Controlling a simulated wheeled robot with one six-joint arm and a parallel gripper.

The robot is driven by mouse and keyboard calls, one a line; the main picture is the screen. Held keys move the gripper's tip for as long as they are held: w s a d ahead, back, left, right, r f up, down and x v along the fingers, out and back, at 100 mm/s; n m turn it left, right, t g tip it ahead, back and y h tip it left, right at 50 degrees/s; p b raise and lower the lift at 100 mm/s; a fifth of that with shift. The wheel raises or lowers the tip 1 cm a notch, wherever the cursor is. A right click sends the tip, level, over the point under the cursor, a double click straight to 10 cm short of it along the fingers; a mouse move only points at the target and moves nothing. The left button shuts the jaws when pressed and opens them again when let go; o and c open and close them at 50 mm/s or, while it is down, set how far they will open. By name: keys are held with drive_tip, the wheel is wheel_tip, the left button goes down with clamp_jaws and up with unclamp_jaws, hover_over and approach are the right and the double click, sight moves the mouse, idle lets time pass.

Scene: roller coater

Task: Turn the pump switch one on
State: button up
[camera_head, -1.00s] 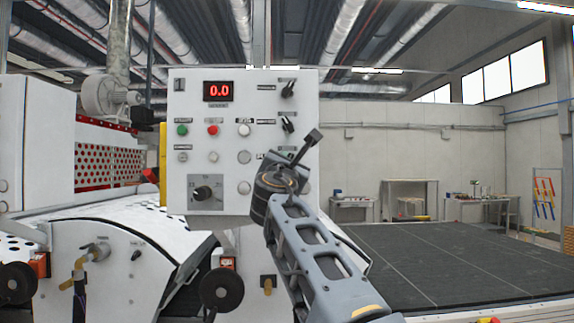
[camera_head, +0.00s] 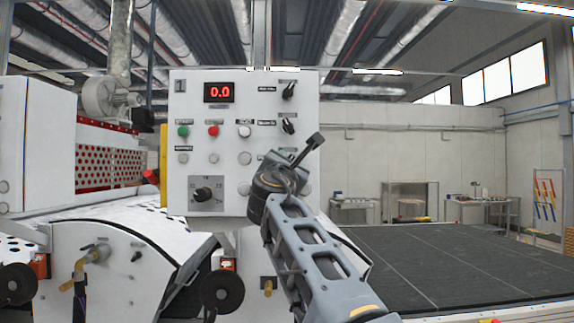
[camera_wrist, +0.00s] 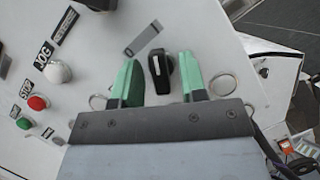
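A black rotary switch (camera_wrist: 161,72) with a white mark sits on the white control panel, between my fingers in the wrist view. Its mark points nearly straight up in that picture. My gripper (camera_wrist: 160,78) is open, with one green finger on each side of the knob and a visible gap on both sides. In the head view my arm hides this switch and my fingertips.
The panel (camera_head: 240,165) has a red display (camera_head: 219,92) reading 0.0. Two more black switches, an upper (camera_head: 289,91) and a lower (camera_head: 288,126), sit at its right. Green (camera_wrist: 23,124), red (camera_wrist: 37,103) and white JOG (camera_wrist: 57,72) buttons lie beside my gripper.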

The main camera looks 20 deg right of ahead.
drive_tip(key=b+v, duration=0.6)
drive_tip(key=v, duration=0.8)
idle(0.4)
